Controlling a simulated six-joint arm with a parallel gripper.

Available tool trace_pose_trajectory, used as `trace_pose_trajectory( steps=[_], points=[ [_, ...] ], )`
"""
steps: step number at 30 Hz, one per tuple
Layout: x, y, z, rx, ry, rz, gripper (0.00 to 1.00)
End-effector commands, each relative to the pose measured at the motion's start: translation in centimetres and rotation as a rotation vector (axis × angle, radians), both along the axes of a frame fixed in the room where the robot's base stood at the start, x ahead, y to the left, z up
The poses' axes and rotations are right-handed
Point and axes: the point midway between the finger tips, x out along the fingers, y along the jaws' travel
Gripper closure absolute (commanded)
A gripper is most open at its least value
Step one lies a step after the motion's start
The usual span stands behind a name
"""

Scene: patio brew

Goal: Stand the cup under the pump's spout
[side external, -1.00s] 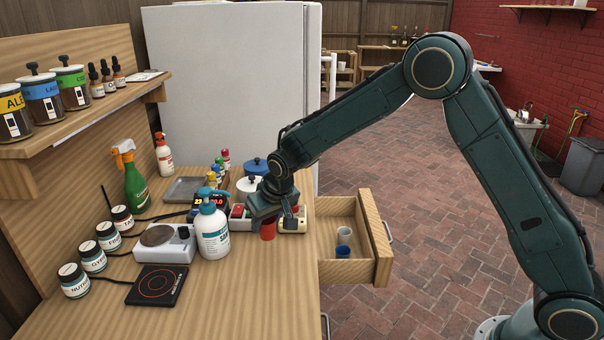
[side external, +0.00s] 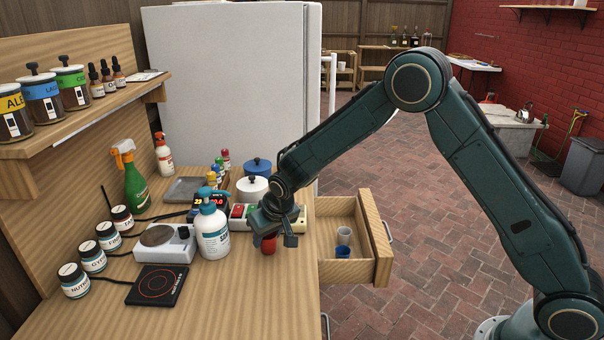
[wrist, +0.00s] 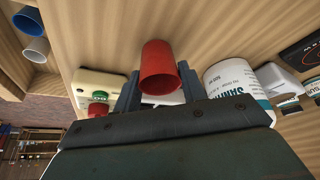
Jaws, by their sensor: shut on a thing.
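The red cup (side external: 266,244) is between the jaws of my gripper (side external: 273,229), over the front part of the counter. In the wrist view the cup (wrist: 159,68) sits between the two fingers, its open rim facing the camera. My gripper is shut on it. I cannot tell whether its base touches the counter. The pump is a white sanitizer bottle (side external: 213,237) with a blue pump head (side external: 208,194). It stands upright just left of the cup, with a gap between them. In the wrist view the bottle (wrist: 230,77) is right of the cup, its pump head hidden.
A button box (side external: 240,212) is behind the gripper. A scale (side external: 160,241) and black hot plate (side external: 157,284) lie left of the bottle. The open drawer (side external: 378,235) at right holds a white and a blue cup (side external: 343,251). The counter in front is clear.

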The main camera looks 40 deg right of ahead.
Motion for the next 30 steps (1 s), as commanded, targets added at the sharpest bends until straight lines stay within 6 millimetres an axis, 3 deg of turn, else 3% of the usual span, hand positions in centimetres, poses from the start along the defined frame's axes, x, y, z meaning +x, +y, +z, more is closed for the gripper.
trace_pose_trajectory(
  steps=[1,2,5,20,30],
  points=[
    [0.0,0.0,-0.2,0.000,0.001,0.000,0.80],
    [0.0,0.0,-0.2,0.000,0.001,0.000,0.55],
    [0.0,0.0,-0.1,0.000,0.001,0.000,0.37],
    [-0.1,0.0,0.6,0.000,0.000,0.000,0.37],
    [-1.5,0.2,3.7,0.000,-0.002,0.000,0.37]
  ],
)
